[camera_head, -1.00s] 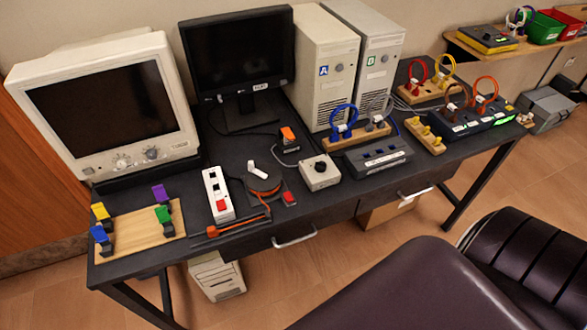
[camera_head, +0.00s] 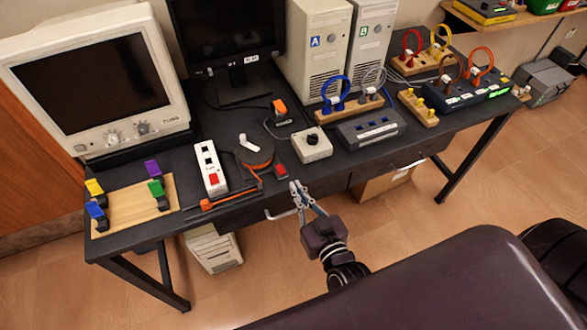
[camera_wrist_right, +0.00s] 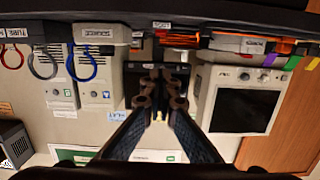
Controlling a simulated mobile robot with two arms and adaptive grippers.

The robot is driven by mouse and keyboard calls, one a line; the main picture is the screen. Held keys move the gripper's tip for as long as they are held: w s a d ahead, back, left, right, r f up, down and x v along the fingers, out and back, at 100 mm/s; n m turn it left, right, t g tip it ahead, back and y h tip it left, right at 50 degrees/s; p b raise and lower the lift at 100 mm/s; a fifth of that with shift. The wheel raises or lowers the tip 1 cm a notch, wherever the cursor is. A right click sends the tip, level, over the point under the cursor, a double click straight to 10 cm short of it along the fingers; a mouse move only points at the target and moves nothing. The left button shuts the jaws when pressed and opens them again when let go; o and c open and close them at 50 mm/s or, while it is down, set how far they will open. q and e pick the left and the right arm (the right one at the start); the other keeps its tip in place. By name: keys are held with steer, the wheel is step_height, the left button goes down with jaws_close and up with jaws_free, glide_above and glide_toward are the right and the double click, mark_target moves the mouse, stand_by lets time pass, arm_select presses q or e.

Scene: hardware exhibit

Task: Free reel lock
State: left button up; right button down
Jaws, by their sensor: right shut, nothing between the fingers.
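The cable reel (camera_head: 259,160) is a dark round drum with orange cord, lying flat on the black desk. A white lever (camera_head: 249,143) sits on its top, and a small red piece (camera_head: 281,171) lies at its right. An orange cord end (camera_head: 207,204) lies along a bar at the front left of the reel. My right gripper (camera_head: 296,187) is shut and empty at the desk's front edge, a little right of and nearer than the reel, not touching it. My left gripper is out of view.
A white power strip (camera_head: 211,168) stands left of the reel and a white knob box (camera_head: 312,145) right of it. A drawer handle (camera_head: 283,214) juts below the desk edge near my right gripper.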

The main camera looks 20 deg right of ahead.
steer(key=shift+d+r, duration=0.15)
steer(key=shift+r, duration=0.25)
steer(key=shift+w, duration=0.1)
steer(key=b, duration=0.5)
glide_above(284, 175)
steer(key=shift+s+f, duration=0.25)
steer(key=shift+f, duration=0.6)
step_height(284, 175, down, 3)
steer(key=b, duration=0.2)
steer(key=shift+w+r+b, duration=0.15)
steer(key=shift+r+b, duration=0.05)
steer(key=shift+b, duration=0.15)
steer(key=shift+f+b, duration=0.55)
steer(key=shift+b, duration=0.05)
steer(key=shift+r, duration=0.1)
